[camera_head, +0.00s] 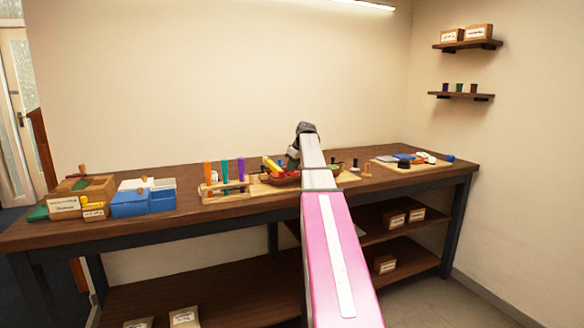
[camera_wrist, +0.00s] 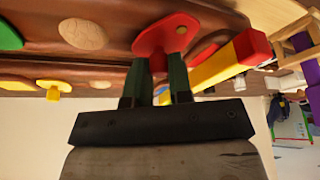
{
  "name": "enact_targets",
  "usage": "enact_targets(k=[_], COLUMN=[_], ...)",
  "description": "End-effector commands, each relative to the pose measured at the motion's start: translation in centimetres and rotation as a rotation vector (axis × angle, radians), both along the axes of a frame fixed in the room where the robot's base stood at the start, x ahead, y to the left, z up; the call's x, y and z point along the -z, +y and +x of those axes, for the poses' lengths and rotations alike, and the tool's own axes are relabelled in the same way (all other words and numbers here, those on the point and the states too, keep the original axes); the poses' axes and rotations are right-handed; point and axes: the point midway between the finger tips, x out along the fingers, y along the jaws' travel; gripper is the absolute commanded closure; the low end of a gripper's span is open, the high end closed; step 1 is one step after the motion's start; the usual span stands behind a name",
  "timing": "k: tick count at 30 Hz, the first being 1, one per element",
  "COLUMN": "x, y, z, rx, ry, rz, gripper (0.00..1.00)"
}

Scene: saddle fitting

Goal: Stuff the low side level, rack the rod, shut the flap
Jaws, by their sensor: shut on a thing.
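My gripper (camera_wrist: 166,62) is shut at a red piece (camera_wrist: 165,30) on the brown saddle (camera_wrist: 110,45); its fingers reach the lower edge of the red piece, and what lies between the tips is partly hidden. A yellow rod (camera_wrist: 215,68) with a red end (camera_wrist: 251,47) runs behind the fingers. A green piece (camera_wrist: 8,36), a tan oval (camera_wrist: 83,33) and a yellow tab (camera_wrist: 53,91) also show on the saddle. In the head view, my arm partly hides the saddle (camera_head: 285,180). The rod rack (camera_head: 226,195) stands left of it with orange, green and purple rods.
Blue boxes (camera_head: 143,203) and a brown sectioned box (camera_head: 65,206) stand on the bench at left. A board (camera_head: 408,166) with small things lies at right. Small pegs stand just right of my arm. Bare bench (camera_head: 300,206) shows along the front edge.

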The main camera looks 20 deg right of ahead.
Motion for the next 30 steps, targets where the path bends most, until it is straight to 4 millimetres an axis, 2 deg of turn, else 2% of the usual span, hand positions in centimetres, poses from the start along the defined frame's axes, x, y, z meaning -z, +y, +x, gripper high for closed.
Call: enact_targets(k=[30], x=[0.0], y=[-1.9], z=[-2.1], rx=[0.964], ry=[0.001], rz=[-0.002], gripper=[1.0])
